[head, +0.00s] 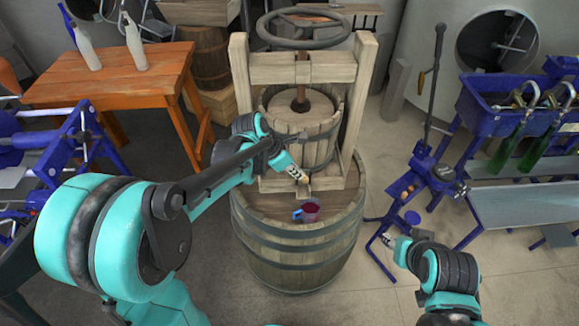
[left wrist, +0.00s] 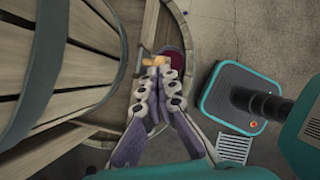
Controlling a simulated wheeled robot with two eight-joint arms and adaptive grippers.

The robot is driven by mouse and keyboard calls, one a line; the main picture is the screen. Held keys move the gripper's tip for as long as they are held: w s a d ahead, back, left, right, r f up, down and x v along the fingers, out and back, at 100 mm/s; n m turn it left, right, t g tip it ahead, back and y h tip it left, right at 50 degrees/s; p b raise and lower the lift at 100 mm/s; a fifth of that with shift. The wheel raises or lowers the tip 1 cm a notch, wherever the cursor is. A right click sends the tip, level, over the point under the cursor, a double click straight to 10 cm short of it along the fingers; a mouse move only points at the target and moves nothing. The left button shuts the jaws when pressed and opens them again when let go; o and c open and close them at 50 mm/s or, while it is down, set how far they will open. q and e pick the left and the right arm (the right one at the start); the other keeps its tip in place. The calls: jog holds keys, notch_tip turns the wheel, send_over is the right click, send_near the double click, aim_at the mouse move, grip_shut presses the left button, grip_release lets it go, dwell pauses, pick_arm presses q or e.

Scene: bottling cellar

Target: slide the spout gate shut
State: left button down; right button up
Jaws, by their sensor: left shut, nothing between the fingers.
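The wooden press basket (head: 305,125) stands in its frame on a big barrel (head: 298,240). Its spout (head: 304,191) points to the front. My left gripper (head: 302,179) is at the spout, its fingers shut with nothing between them. In the left wrist view my left gripper's fingertips (left wrist: 154,64) are just beside a small orange-tan piece (left wrist: 147,58), likely the spout gate. I cannot tell whether they touch it, or how far the gate is open. A cup of dark red liquid (head: 308,212) stands under the spout, partly hidden by the fingers in the wrist view (left wrist: 174,62).
My right gripper (head: 389,239) is low, right of the barrel. A blue corking stand (head: 430,175) and a blue rack with green bottles (head: 515,140) are at the right. An orange table (head: 115,80) with white bottles is at the back left.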

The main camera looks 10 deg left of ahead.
pick_arm(q)
jog(key=shift+w+d+f, duration=0.2)
jog(key=shift+d+f, duration=0.1)
jog(key=shift+f, duration=0.3)
pick_arm(e)
jog(key=shift+f, duration=0.1)
pick_arm(q)
notch_tip(320, 180, down, 4)
jog(key=b, duration=0.3)
jog(key=shift+r, duration=0.25)
jog(key=shift+s+r, duration=0.1)
jog(key=p+v, duration=0.4)
jog(key=v, duration=1)
pick_arm(e)
jog(key=shift+s+d+r, duration=0.3)
jog(key=shift+s+r, duration=0.25)
jog(key=shift+r, duration=0.25)
